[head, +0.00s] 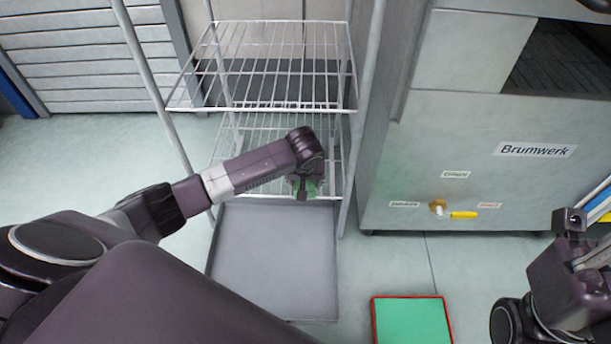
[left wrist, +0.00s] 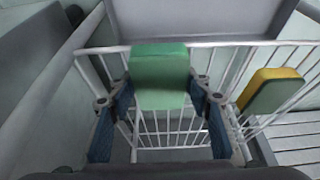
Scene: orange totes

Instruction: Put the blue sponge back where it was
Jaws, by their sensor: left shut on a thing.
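No blue sponge shows in either view. My left gripper (head: 303,188) is at the front of the wire rack, over its lower shelf's front edge. In the left wrist view, its two blue-padded fingers (left wrist: 160,92) are shut on a plain green block, sponge-like in shape (left wrist: 160,65). A second sponge, yellow and dark green (left wrist: 271,91), is at the rack's wire bars to the right, apart from the fingers. My right arm (head: 565,275) is at the lower right; its fingers cannot be seen.
The wire rack (head: 262,108) has an upper wire shelf, a lower wire shelf and a grey bottom tray (head: 270,255). A grey machine (head: 480,130) with a yellow-handled valve (head: 460,214) stands right. A green, red-rimmed mat or tray (head: 411,322) lies on the floor.

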